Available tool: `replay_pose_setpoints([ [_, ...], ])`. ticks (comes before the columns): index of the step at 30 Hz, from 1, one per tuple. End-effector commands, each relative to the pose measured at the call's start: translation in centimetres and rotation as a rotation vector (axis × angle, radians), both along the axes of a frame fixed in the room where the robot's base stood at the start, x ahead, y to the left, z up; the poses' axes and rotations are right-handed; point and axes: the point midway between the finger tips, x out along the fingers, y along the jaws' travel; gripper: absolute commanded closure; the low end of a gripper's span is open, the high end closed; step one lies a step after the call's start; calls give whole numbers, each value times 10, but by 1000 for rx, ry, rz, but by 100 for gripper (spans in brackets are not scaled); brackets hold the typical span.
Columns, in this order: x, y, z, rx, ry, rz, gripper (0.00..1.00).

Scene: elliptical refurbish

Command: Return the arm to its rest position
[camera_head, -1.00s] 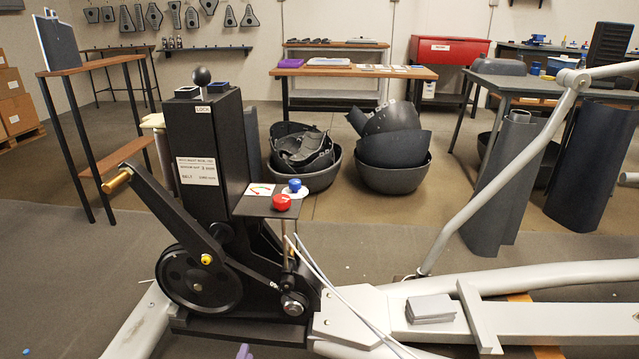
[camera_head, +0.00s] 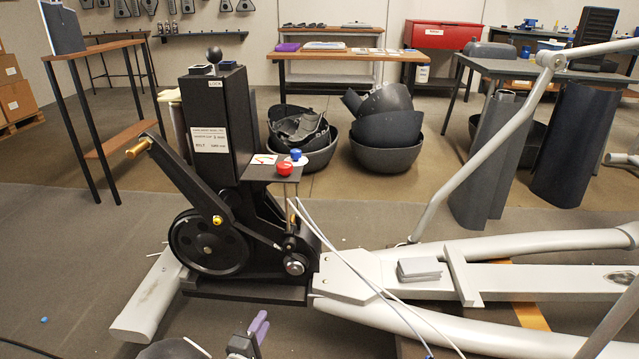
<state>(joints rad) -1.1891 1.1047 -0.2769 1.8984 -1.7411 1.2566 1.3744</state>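The elliptical machine's black drive unit (camera_head: 212,120) stands upright left of centre, with a crank arm and a black wheel (camera_head: 208,244). A small shelf on it carries a red knob (camera_head: 284,168) and a blue knob (camera_head: 296,154).
The machine's pale frame rail (camera_head: 540,282) runs right, with a grey stack (camera_head: 419,269) on it. Two thin white cables (camera_head: 345,262) cross it. Dark bins (camera_head: 386,155) and a wooden bench (camera_head: 345,56) stand behind. A narrow table (camera_head: 95,50) is at left. The left floor is mostly clear.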

Motion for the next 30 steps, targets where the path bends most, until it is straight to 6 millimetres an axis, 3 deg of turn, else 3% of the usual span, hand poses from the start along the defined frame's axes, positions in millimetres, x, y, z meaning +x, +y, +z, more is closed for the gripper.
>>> replay_pose_setpoints([
  [8, 14, -72, 64, 85, 76, -284, 71],
  [14, 2, -159, 128, 231, 209, -588, 71],
  [18, -25, -218, 169, 386, 334, -778, 71],
  [21, -51, -251, 195, 515, 420, -876, 71],
  [24, -79, -276, 218, 658, 496, -941, 71],
  [30, -138, -306, 259, 967, 602, -972, 71],
])
